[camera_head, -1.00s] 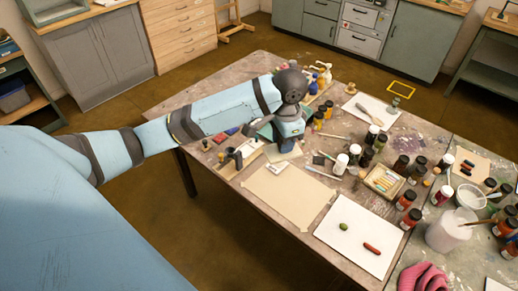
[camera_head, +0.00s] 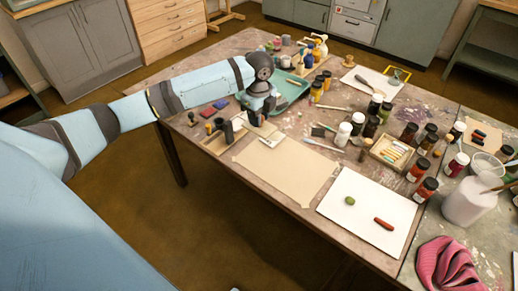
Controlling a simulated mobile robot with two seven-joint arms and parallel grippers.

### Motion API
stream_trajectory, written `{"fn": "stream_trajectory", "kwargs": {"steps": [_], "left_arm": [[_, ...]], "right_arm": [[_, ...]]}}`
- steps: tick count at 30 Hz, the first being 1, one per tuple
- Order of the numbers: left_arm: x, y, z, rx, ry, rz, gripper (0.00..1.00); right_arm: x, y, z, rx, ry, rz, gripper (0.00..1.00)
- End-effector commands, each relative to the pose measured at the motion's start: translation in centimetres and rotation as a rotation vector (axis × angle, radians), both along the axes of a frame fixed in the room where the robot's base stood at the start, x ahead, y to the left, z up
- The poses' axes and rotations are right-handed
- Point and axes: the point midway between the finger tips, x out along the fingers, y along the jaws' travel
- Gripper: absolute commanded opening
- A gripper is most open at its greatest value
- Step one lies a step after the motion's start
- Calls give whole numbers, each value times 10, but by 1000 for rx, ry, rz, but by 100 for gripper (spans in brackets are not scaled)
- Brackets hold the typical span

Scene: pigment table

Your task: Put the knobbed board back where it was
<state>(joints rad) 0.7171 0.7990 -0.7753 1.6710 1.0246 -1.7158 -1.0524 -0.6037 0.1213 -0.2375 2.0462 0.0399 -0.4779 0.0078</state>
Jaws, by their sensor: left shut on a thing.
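My left gripper (camera_head: 256,120) points down over the left part of the table, just behind the brown paper sheet. My right gripper is not in view.
A wooden tray (camera_head: 214,147) with dark tools stands left of the gripper. A teal tray (camera_head: 292,91) lies behind it. The brown paper (camera_head: 286,170) and white sheet (camera_head: 368,208) lie in front. Several jars and bottles crowd the right.

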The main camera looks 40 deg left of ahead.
Motion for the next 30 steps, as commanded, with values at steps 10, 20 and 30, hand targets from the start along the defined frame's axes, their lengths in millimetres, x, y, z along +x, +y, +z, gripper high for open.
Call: {"fn": "stream_trajectory", "kwargs": {"steps": [10,20,30], "left_arm": [[0,0,-76,0,1,1,15],[0,0,-108,1,1,2,15],[0,0,-126,1,-1,1,15]], "right_arm": [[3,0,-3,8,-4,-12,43],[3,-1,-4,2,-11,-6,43],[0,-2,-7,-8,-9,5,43]]}}
